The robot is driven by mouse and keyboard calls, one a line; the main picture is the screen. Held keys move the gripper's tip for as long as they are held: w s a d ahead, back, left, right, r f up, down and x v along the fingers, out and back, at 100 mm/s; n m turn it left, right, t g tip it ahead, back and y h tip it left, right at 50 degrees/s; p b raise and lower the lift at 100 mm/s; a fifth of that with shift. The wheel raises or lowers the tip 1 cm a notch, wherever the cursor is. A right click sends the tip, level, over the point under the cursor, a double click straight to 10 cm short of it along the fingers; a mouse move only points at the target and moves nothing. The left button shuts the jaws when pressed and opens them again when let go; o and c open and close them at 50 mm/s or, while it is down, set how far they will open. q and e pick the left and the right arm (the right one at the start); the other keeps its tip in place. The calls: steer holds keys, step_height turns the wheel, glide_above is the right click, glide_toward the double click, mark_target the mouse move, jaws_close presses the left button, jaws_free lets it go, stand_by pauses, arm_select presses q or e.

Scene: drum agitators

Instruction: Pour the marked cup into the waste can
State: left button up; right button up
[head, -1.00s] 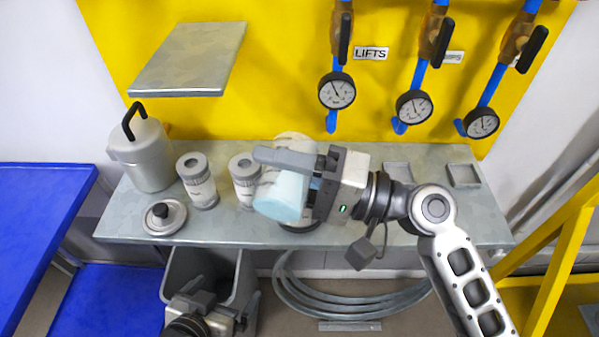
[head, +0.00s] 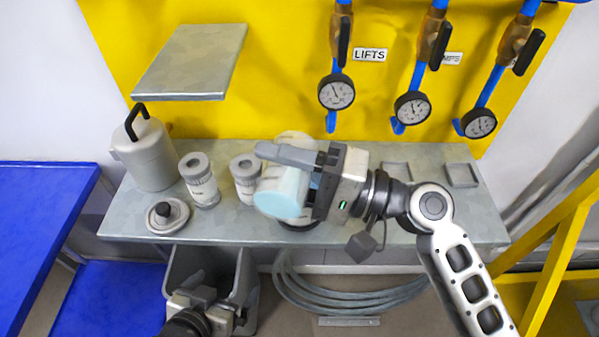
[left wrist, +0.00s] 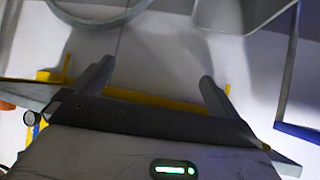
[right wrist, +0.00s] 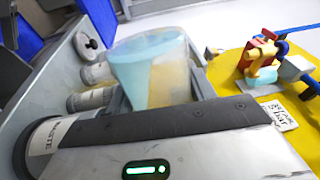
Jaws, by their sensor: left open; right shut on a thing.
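My right gripper (head: 292,183) is shut on a translucent cup (head: 280,198) with pale blue contents, held above the bench. The cup also shows in the right wrist view (right wrist: 150,62), where it looks tilted. No marking on it is readable. I see no falling stream. My left gripper (head: 213,285) is open and empty, low in front of the bench; its spread fingers show in the left wrist view (left wrist: 152,82).
On the bench (head: 240,228) stand a grey canister with a black handle (head: 148,158), two labelled grey cylinders (head: 200,180) and a round knobbed lid (head: 166,215). A grey bin (head: 185,265) is beside my left gripper. Gauges (head: 412,108) hang above the bench.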

steer(key=shift+w+f+m, duration=0.1)
steer(key=shift+m, duration=0.3)
